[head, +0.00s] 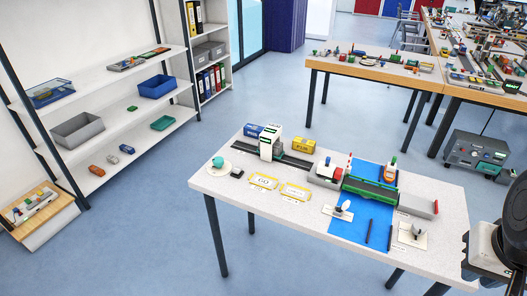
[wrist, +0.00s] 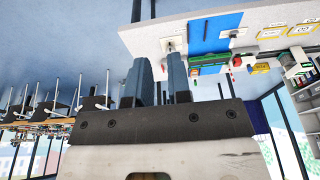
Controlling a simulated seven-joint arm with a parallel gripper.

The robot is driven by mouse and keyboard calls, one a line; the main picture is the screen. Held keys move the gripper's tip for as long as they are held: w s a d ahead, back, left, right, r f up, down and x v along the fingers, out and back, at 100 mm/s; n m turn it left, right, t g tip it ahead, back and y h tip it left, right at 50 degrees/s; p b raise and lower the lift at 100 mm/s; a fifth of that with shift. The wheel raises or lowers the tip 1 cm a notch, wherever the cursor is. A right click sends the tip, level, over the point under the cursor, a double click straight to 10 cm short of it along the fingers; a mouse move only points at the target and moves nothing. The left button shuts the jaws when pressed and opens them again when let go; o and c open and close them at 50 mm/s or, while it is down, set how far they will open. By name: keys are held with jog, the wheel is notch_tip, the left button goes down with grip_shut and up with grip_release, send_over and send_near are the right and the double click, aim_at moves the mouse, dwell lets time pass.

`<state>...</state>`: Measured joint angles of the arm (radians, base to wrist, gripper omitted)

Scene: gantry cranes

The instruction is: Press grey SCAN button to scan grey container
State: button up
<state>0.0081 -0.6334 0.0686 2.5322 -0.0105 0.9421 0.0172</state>
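A white scanner-like gate (head: 270,143) with a dark opening stands over a black track on the near table. A blue container (head: 253,131) sits behind it and a yellow container (head: 302,146) to its right. I cannot pick out a grey container or a grey SCAN button with certainty; a small dark box (head: 237,172) lies left of the gate, its label unreadable. My gripper (wrist: 160,62) is open and empty in the wrist view, its two fingers apart. In the head view only part of my arm shows at the right edge, far from the gate.
A teal dome (head: 218,162) stands at the table's left end. Yellow-framed plates (head: 263,181) lie in front of the track. A green long model (head: 370,190) crosses a blue strip (head: 350,232), with small levers nearby. Shelves stand at left, other tables behind.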

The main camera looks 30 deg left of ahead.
grip_shut()
dwell(1.2)
